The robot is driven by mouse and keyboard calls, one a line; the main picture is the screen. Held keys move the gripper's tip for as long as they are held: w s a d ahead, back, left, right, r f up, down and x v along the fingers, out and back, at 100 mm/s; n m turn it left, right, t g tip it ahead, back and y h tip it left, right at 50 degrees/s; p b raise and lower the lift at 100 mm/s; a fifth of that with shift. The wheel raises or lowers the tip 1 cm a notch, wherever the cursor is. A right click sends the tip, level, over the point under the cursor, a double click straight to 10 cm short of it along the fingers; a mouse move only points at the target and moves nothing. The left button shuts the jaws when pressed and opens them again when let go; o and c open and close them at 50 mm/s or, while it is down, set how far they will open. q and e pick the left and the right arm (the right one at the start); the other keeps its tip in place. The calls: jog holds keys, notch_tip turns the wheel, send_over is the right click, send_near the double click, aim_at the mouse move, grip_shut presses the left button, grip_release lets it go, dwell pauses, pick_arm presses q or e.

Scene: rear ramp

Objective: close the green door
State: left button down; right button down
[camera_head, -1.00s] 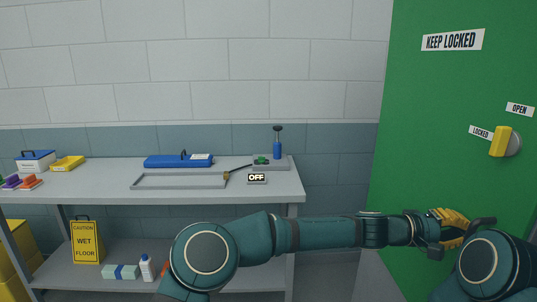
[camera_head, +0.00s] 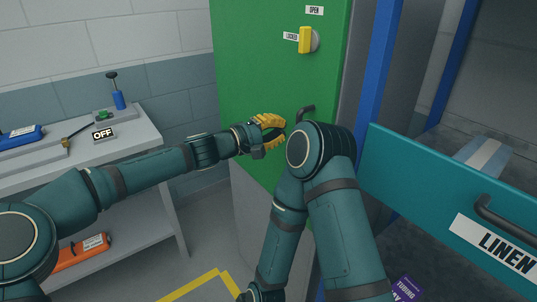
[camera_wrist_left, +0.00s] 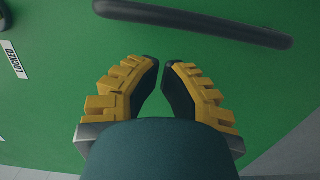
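The green door (camera_head: 245,70) stands upright in the middle of the head view and fills most of the left wrist view. Its yellow knob (camera_head: 305,40) points upward, below an OPEN label and beside a LOCKED label. Its dark handle (camera_head: 306,109) is partly hidden by my right arm; in the left wrist view the handle (camera_wrist_left: 200,22) is a bar beyond the fingertips. My left gripper (camera_wrist_left: 161,64) has yellow-ridged fingers slightly apart with nothing between them. In the head view my left gripper (camera_head: 284,128) is in front of the door, just left of the handle. My right gripper is not visible.
A teal LINEN drawer (camera_head: 425,185) juts out at the right, beside a blue post (camera_head: 376,85). A grey workbench (camera_head: 140,137) stands at the left, with an orange case (camera_head: 80,252) below. Yellow floor marking (camera_head: 190,287) shows on bare floor.

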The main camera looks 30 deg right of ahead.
pick_arm(q)
jog(key=shift+s+a+b, duration=0.75)
jog(key=shift+s+a, duration=1.85)
jog(key=shift+s, duration=1)
jog(key=s+a+f+y, duration=0.1)
jog(key=a+f+y, duration=0.25)
jog(key=f, duration=0.65)
jog(key=s+a+f+t+y, duration=0.15)
jog(key=a+f, duration=0.35)
jog(key=f, duration=0.6)
jog(key=a+f+g+y, duration=0.1)
jog(key=a+f+y, duration=0.35)
jog(key=f, duration=0.55)
jog(key=s+a+f+y, duration=0.1)
jog(key=s+a+f, duration=0.2)
jog(key=a, duration=0.5)
jog(key=s+a+f+y, duration=0.2)
jog(key=s+a+f, duration=0.2)
jog(key=a+f, duration=0.2)
jog(key=s+a+f+n+y, duration=0.1)
jog(key=s+a+f, duration=0.2)
jog(key=a, duration=0.7)
jog(key=shift+s+f+t+y, duration=0.15)
jog(key=shift+f+t+y, duration=0.2)
jog(key=shift+f, duration=0.55)
jog(key=shift+a, duration=0.1)
